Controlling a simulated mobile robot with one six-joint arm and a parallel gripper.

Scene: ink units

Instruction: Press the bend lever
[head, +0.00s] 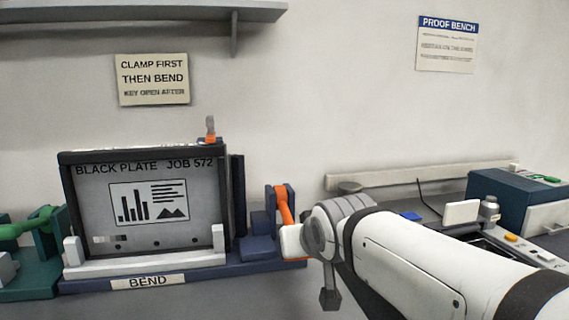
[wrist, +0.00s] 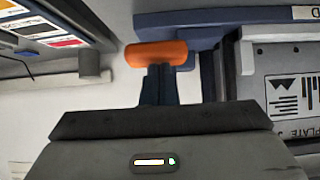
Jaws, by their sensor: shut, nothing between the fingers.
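The bend lever (head: 284,205) is an orange arm on the blue unit at the right of the BEND fixture in the head view. Its lower end is hidden behind my arm. In the wrist view an orange bar (wrist: 143,55), which looks like the lever's handle, lies across the tips of my gripper (wrist: 160,70). The fingers are shut and empty, and their tips meet or overlap the bar in the picture; I cannot tell whether they touch. In the head view my fingers are hidden by the wrist. The black plate (head: 205,205) stands upright in the fixture.
A BEND label (head: 148,282) marks the fixture's front. A small orange-based clamp tab (head: 210,138) shows above the plate. A green lever (head: 35,222) stands on a teal unit at the left. A sign (head: 152,80) hangs above.

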